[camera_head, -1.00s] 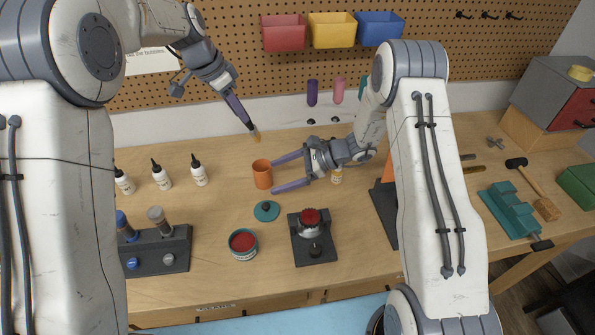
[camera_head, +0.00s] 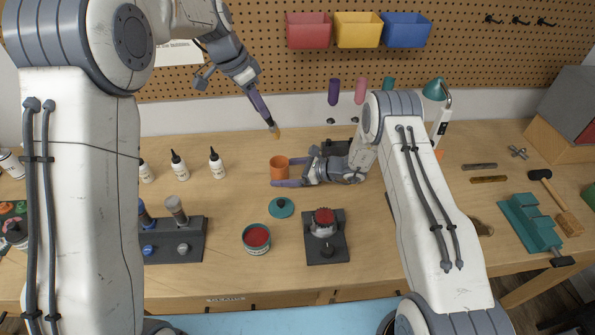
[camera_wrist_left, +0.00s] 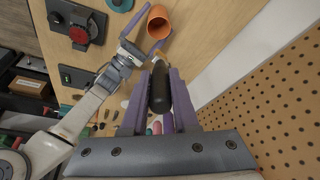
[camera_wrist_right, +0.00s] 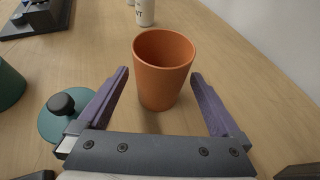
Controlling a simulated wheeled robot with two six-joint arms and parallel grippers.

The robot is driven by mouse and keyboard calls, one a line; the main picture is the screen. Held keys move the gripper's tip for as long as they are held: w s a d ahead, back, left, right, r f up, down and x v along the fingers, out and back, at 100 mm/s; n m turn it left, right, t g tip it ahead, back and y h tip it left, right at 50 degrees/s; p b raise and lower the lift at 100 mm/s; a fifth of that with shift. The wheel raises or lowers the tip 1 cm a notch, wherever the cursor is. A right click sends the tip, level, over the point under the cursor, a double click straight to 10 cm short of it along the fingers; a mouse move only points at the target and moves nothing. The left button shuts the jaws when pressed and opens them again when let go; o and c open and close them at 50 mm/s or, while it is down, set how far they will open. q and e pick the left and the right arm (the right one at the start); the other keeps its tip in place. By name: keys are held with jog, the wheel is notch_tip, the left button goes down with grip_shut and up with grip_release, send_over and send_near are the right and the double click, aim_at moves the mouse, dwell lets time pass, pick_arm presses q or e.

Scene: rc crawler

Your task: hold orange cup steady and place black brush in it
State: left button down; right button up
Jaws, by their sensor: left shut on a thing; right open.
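The orange cup (camera_head: 279,167) stands upright on the workbench; in the right wrist view the cup (camera_wrist_right: 163,72) is between the fingertips with gaps at both sides. My right gripper (camera_head: 290,170) is open around it; its purple fingers also show in the right wrist view (camera_wrist_right: 160,85). My left gripper (camera_head: 268,122) is above and behind the cup, shut on the black brush. In the left wrist view the brush (camera_wrist_left: 160,92) has a dark handle between the fingers (camera_wrist_left: 160,100). Its tan tip (camera_head: 275,133) points down. The cup (camera_wrist_left: 159,24) lies beyond the tip there.
A teal lid (camera_head: 281,208) and an open red paint tin (camera_head: 256,238) are in front of the cup. White bottles (camera_head: 217,163) stand to its left. A black stand with a red-topped piece (camera_head: 326,240) is front right. The pegboard (camera_head: 265,85) rises behind.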

jog(key=shift+x, duration=0.85)
jog(key=c, duration=1.4)
pick_arm(q)
notch_tip(320, 180, down, 12)
jog(key=shift+f, duration=0.2)
jog(key=c, duration=0.6)
grip_release()
